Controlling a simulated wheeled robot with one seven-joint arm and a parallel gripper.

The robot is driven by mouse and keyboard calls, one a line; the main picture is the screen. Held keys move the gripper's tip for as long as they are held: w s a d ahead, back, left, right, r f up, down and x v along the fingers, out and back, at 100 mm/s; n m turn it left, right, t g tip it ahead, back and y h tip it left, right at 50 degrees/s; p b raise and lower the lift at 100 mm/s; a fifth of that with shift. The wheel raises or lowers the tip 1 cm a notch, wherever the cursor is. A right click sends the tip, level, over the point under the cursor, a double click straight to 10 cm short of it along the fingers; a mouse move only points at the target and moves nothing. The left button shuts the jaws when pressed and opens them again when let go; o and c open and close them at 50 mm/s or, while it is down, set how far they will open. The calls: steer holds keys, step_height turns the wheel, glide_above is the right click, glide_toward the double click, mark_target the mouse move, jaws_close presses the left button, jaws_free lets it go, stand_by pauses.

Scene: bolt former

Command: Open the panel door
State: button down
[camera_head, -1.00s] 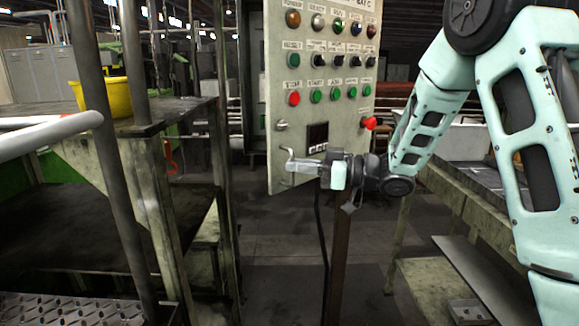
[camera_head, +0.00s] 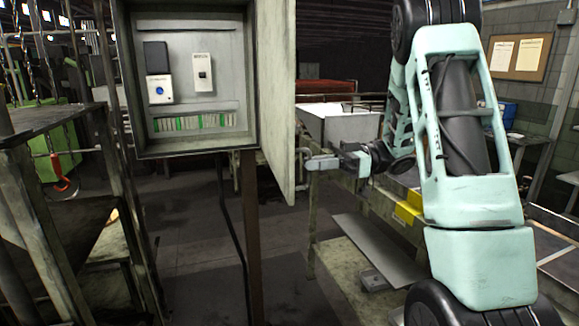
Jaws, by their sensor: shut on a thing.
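The panel door (camera_head: 274,110) stands swung wide open on the right side of the control cabinet (camera_head: 250,75) and is seen nearly edge-on. The cabinet's inside shows a dark-topped module, a smaller white switch and a row of green and white terminals. My gripper (camera_head: 308,161) is at the right of the door's lower part, shut on the door handle (camera_head: 303,151), a small bent metal piece. The door's button face is turned away from view. My arm reaches in from the right.
A dark post (camera_head: 250,230) holds the cabinet, with a cable beside it. A worn workbench (camera_head: 400,235) lies under and behind my arm. A metal frame table (camera_head: 45,125) stands at the left. Dark floor is clear around the post.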

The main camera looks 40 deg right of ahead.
steer(key=shift+d+r, duration=0.2)
steer(key=shift+d, duration=1.1)
steer(key=c, duration=1.5)
jaws_free()
steer(key=shift+w+f, duration=0.1)
steer(key=shift+w, duration=0.2)
steer(key=shift+s+f, duration=0.1)
steer(key=b+v, duration=0.2)
steer(key=v, duration=1.5)
steer(key=shift+s+d, duration=0.1)
steer(key=shift+s, duration=0.15)
